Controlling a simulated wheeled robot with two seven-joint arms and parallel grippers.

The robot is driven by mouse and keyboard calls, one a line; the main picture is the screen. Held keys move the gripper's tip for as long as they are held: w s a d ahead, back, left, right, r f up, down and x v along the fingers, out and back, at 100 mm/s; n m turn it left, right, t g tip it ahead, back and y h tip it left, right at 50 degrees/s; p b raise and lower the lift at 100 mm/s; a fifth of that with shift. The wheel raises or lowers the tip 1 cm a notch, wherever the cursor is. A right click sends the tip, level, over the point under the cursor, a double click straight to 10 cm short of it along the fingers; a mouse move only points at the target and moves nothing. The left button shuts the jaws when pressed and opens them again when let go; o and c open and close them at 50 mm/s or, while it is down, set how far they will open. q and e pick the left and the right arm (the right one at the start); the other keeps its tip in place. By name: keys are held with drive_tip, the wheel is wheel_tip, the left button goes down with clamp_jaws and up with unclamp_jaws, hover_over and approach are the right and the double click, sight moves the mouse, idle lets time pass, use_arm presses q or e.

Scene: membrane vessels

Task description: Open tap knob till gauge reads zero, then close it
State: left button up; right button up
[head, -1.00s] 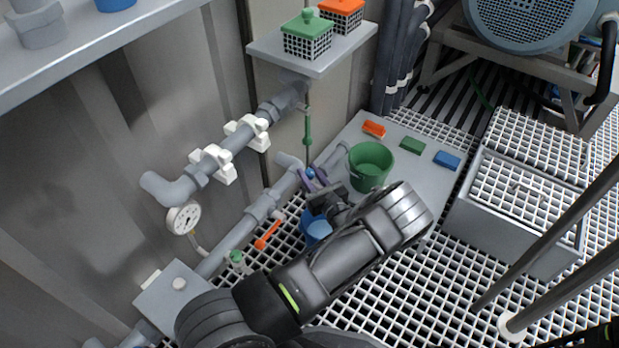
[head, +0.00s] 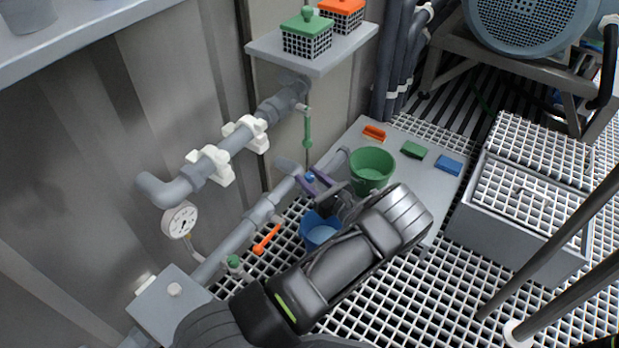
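A round white gauge (head: 181,220) sits below the upper pipe's elbow at left; its reading is too small to tell. A small blue knob (head: 309,177) is on the lower pipe. My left gripper (head: 314,181) is at this blue knob, with its purple fingers on either side of it; whether they press on it I cannot tell. Other tap parts are an orange lever (head: 267,239), a small green knob (head: 234,262) and a green upright handle (head: 308,128). My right gripper is not in view.
A green bucket (head: 371,169) and a blue bucket (head: 318,230) are close to my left gripper. Orange, green and blue blocks (head: 413,150) lie on a grey plate. A shelf (head: 316,62) with mesh baskets overhangs the pipes. Grated boxes (head: 523,206) stand at right.

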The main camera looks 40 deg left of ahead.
sight(313, 180)
use_arm(q)
drive_tip(key=shift+o, duration=1)
drive_tip(key=p+v, duration=0.2)
drive_tip(key=v, duration=0.4)
drive_tip(key=shift+s+d, duration=0.1)
drive_tip(key=shift+d, duration=0.3)
drive_tip(key=shift+s+d, duration=0.15)
drive_tip(key=shift+d, duration=0.3)
